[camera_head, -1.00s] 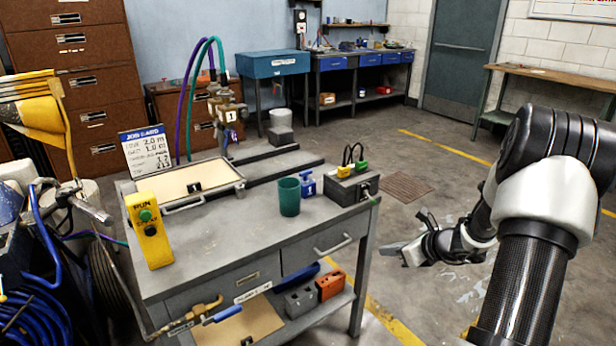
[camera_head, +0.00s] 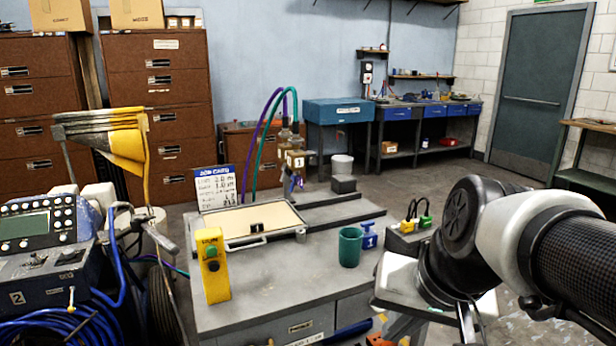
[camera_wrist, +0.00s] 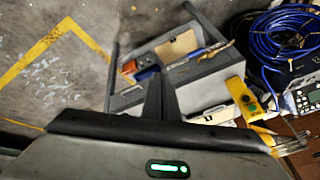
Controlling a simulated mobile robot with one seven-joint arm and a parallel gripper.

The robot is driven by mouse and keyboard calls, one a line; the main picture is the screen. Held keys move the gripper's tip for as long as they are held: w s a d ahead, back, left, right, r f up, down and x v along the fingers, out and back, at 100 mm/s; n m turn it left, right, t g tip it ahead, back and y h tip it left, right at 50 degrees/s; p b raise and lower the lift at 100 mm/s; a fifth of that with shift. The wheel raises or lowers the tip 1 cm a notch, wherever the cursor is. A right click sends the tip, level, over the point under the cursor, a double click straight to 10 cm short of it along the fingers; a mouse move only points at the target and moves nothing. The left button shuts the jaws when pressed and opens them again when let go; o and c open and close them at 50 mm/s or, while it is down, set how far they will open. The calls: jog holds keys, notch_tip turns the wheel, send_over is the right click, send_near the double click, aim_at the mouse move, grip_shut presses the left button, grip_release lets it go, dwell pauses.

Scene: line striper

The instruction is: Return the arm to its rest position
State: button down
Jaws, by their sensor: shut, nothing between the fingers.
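My arm (camera_head: 545,250) fills the lower right of the head view, bent, with its pale wrist end beside the right end of the grey workbench (camera_head: 270,285). My gripper (camera_wrist: 156,85) shows in the wrist view as a dark, narrow pair of fingers. It is shut and empty, pointing toward the workbench, which lies beyond it. In the head view the fingertips are hard to make out below the wrist housing (camera_head: 400,275).
The bench carries a yellow control box (camera_head: 212,265), a clipboard-like tray (camera_head: 290,222), a green cup (camera_head: 350,247) and a blue item (camera_head: 370,236). A machine with blue hose (camera_head: 60,325) stands at left. Open floor (camera_wrist: 60,95) shows in the wrist view.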

jog(key=s+d+n+h, duration=0.1)
jog(key=s+d+n, duration=0.1)
jog(key=s+n, duration=0.15)
notch_tip(320, 180, up, 23)
jog(key=p, duration=2.3)
jog(key=shift+s+r+m+t, duration=0.15)
jog(key=shift+s+m+t, duration=0.15)
jog(key=shift+m, duration=0.15)
